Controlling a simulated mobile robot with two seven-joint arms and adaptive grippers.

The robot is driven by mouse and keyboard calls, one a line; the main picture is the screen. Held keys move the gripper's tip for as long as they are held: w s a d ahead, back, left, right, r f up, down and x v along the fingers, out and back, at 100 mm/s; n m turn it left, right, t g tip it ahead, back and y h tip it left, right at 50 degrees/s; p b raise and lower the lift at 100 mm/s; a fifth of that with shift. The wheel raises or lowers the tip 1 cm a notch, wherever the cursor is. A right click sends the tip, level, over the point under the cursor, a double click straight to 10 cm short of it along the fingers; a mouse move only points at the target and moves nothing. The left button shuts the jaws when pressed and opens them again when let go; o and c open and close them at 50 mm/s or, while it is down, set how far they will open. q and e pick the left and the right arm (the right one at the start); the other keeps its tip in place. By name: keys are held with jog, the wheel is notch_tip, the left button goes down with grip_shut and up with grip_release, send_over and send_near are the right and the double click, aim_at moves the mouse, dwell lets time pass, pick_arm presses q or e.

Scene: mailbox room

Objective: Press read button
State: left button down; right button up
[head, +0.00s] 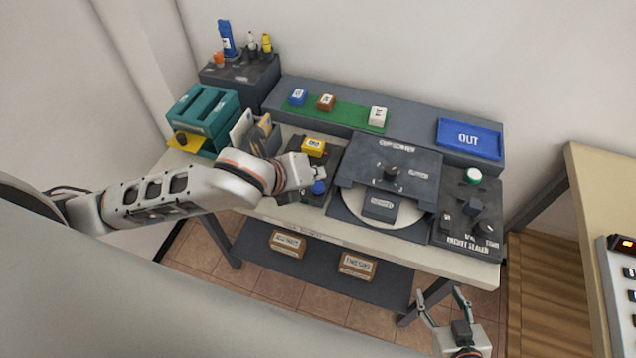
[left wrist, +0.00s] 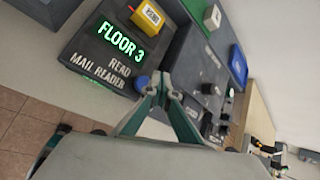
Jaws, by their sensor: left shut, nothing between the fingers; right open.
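The mail reader (left wrist: 85,50) is a dark panel with a lit green display (left wrist: 121,39) reading "FLOOR 3" and the labels "READ" and "MAIL READER". Its blue read button (left wrist: 142,82) is beside the word READ; it also shows in the head view (head: 318,187). My left gripper (left wrist: 162,82) is shut and empty, its fingertips right by the blue button. I cannot tell whether they touch it. In the head view my left gripper (head: 318,189) partly hides the reader. My right gripper (head: 444,297) is open and empty, in front of the table.
A yellow labelled block (head: 313,147) sits on the reader's back part. To its right are a dark sorting machine (head: 390,165) and the "packet sealer" panel (head: 468,215). A teal holder (head: 205,115) stands left, a blue OUT tray (head: 468,139) at the back right.

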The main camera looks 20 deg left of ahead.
aim_at(316, 187)
pick_arm(q)
jog(key=shift+r, duration=1.9)
